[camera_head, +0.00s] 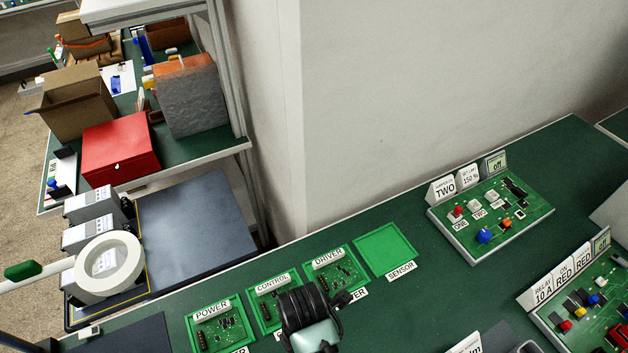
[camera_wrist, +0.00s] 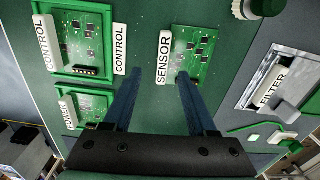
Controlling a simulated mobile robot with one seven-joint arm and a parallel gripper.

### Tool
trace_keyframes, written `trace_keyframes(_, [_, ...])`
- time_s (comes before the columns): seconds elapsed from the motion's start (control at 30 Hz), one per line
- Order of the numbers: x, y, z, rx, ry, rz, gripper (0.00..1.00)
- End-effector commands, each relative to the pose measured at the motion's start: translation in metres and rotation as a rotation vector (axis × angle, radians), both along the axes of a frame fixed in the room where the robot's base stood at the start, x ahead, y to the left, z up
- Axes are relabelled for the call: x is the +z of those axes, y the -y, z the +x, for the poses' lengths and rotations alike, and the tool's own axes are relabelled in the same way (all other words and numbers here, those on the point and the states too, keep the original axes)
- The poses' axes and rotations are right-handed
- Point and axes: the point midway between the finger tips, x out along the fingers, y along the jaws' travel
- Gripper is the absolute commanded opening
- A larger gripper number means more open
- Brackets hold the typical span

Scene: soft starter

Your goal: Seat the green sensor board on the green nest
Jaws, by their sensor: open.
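The green sensor board (camera_wrist: 200,45) lies flat on the dark green bench in the wrist view, with a white bar (camera_wrist: 164,58) reading SENSOR along its left edge. In the head view the board is not visible; my arm may cover it. My gripper (camera_wrist: 160,76) is open and empty. Its two blue fingers point toward the board, with the white bar ahead of the gap between their tips; I cannot tell the height above it. The green nest (camera_head: 385,250), labelled SENSOR, is empty in the head view, to the right of the driver nest.
Filled nests for power (camera_head: 218,325), control (camera_head: 270,300) and driver (camera_head: 336,272) stand in a row left of the empty nest. A grey filter unit (camera_wrist: 270,82) is right of the board in the wrist view. A component panel (camera_head: 488,220) stands further right. Bench between is clear.

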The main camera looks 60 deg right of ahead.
Motion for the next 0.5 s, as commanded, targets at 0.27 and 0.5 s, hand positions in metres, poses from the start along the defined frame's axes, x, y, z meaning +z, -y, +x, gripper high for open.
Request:
trace_keyframes(0.27, [-0.02,0.0,-0.004,-0.002,-0.002,0.001,0.57])
trace_keyframes(0.5, [-0.053,0.002,-0.01,0.0,0.0,0.001,0.57])
